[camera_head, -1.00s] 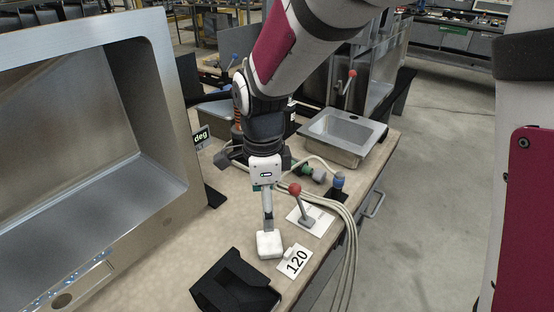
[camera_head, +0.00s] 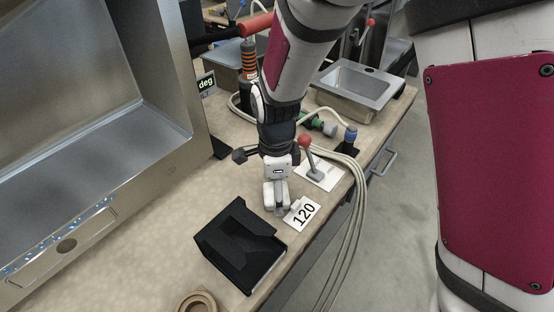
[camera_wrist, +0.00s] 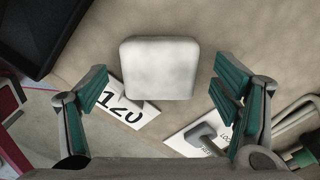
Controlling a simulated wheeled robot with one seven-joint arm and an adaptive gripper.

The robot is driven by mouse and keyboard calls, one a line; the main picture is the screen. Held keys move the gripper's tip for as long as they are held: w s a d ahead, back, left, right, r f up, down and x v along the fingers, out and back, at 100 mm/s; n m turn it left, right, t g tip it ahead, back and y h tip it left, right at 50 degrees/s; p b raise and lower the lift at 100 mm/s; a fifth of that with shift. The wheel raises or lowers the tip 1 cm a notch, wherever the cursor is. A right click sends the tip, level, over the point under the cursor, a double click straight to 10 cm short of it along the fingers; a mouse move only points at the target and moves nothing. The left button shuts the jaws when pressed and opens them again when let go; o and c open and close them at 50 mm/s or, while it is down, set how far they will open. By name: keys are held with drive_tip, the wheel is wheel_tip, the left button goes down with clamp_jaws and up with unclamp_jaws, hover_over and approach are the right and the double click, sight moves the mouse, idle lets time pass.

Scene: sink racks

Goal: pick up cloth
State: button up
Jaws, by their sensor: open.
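The cloth looks like a small white rounded block (camera_wrist: 160,68). It lies on the beige worktop, beside the card marked 120, and is partly hidden by my gripper in the head view (camera_head: 268,197). My gripper (camera_wrist: 160,88) is open, with its green-padded fingers apart to the left and right of the cloth in the wrist view. The cloth is in front of the gap between the fingers. I cannot tell whether the fingers reach down beside it. In the head view my gripper (camera_head: 277,202) points down at the cloth.
A black holder (camera_head: 240,245) stands in front of the cloth. The 120 card (camera_head: 303,213) lies to its right. A red-knobbed lever (camera_head: 305,142) and pale hoses (camera_head: 355,215) are close to the right. A large metal sink (camera_head: 100,120) fills the left.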

drive_tip(key=shift+f, duration=0.5)
drive_tip(key=c, duration=1.2)
drive_tip(key=shift+c, duration=0.2)
wheel_tip(320, 180, up, 10)
drive_tip(key=p, duration=0.2)
